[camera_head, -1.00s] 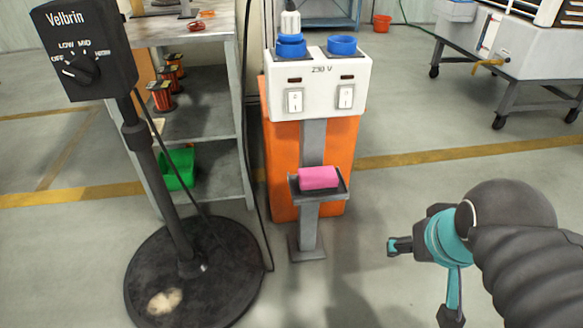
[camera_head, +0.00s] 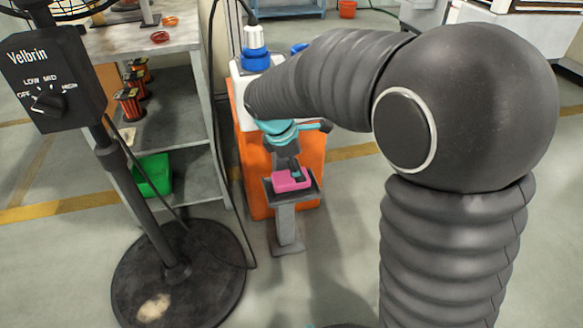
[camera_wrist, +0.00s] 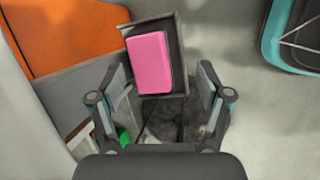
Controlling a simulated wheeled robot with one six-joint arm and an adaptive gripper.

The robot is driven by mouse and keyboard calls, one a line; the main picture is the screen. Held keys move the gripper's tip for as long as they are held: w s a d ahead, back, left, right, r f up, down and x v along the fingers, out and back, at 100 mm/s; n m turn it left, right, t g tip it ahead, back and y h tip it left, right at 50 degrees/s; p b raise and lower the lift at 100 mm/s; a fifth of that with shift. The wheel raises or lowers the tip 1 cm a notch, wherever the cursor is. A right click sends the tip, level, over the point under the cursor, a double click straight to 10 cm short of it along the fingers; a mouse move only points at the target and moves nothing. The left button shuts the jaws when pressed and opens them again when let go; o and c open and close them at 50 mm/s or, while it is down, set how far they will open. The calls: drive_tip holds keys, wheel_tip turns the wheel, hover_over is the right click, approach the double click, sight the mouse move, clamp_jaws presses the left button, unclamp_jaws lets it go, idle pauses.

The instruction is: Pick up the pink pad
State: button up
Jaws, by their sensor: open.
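The pink pad (camera_head: 284,182) lies on a small dark tray (camera_head: 310,190) on a grey post in front of the orange cabinet. My gripper (camera_head: 293,172) is right at the pad in the head view, and a finger overlaps it in the picture. In the wrist view my gripper (camera_wrist: 166,90) is open, with its fingers wide apart. There the pink pad (camera_wrist: 150,62) lies on the tray (camera_wrist: 178,60), beyond and between the fingertips. The fingers do not close on it. My arm hides part of the cabinet front in the head view.
The orange cabinet (camera_head: 258,180) with a white socket box stands just behind the tray. A black pedestal stand (camera_head: 175,275) with a Velbrin switch and a shelf (camera_head: 190,185) are at left. Open floor lies right of the tray.

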sight(290, 177)
drive_tip(key=w+a+f+n, duration=0.2)
drive_tip(key=a, duration=0.1)
drive_tip(key=shift+w+a+f+h, duration=0.1)
drive_tip(key=shift+a+f+h, duration=0.1)
drive_tip(key=shift+h, duration=0.1)
drive_tip(key=shift+a+f+n, duration=0.1)
drive_tip(key=shift+f+n, duration=0.1)
drive_tip(key=shift+n, duration=0.1)
drive_tip(key=shift+b+x, duration=0.5)
drive_tip(key=shift+x, duration=3.2)
drive_tip(key=shift+a+f, duration=0.1)
drive_tip(key=shift+a, duration=0.05)
drive_tip(key=shift+f, duration=0.25)
drive_tip(key=c, duration=0.7)
